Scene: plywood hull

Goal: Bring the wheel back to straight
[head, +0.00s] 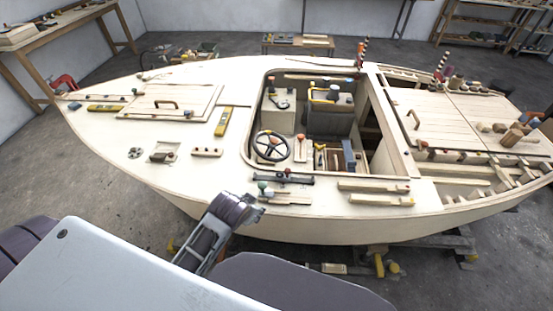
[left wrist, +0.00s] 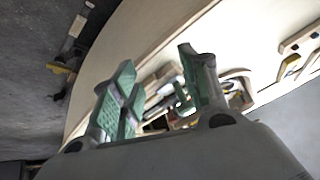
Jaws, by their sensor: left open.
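The wheel (head: 271,146) is a dark steering wheel with several spokes, set in the cockpit opening of the plywood hull (head: 200,180). I cannot tell its exact turn angle. My left gripper (head: 258,203) is near the hull's near edge, in front of the wheel and apart from it. In the left wrist view its two green-padded fingers (left wrist: 158,80) stand apart with nothing held between them. The wheel cannot be made out clearly in the left wrist view. My right gripper is not in view.
A dark bar with knobs (head: 283,178) lies on the near deck between my left gripper and the wheel. Wooden strips (head: 375,193) lie to its right. A grey console box (head: 330,112) stands behind the wheel.

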